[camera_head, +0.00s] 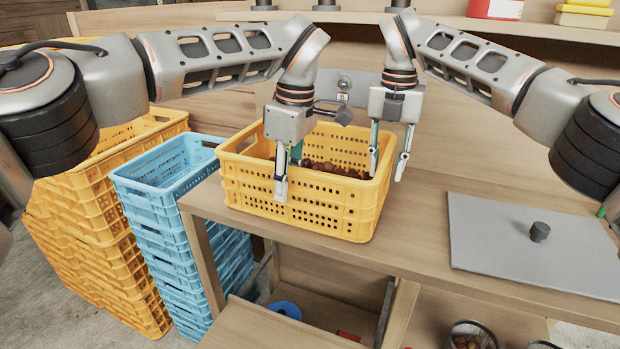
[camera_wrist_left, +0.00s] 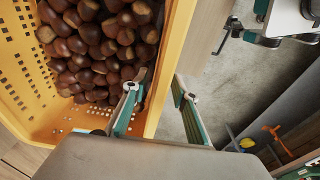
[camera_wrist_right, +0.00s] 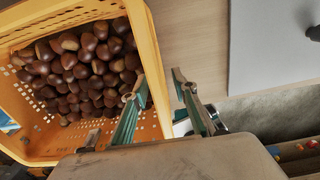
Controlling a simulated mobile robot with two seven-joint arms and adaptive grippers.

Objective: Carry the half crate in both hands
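The yellow half crate (camera_head: 300,207) stands on the wooden worktop with brown chestnuts (camera_head: 335,168) inside. My left gripper (camera_head: 287,178) is at its near wall, pointing down. In the left wrist view one finger is inside the crate and one outside, with the wall's rim (camera_wrist_left: 168,75) between them and gaps showing, so it is open. My right gripper (camera_head: 388,168) is at the crate's right wall. In the right wrist view its fingers (camera_wrist_right: 157,88) are apart, one inside and one outside the rim (camera_wrist_right: 150,50). The lower finger contact is hard to see.
Stacks of yellow crates (camera_head: 95,225) and blue crates (camera_head: 165,215) stand to the left of the worktop (camera_head: 420,235). A grey board (camera_head: 505,238) with a dark knob lies to the right. A shelf (camera_head: 340,17) runs behind. Open compartments lie below.

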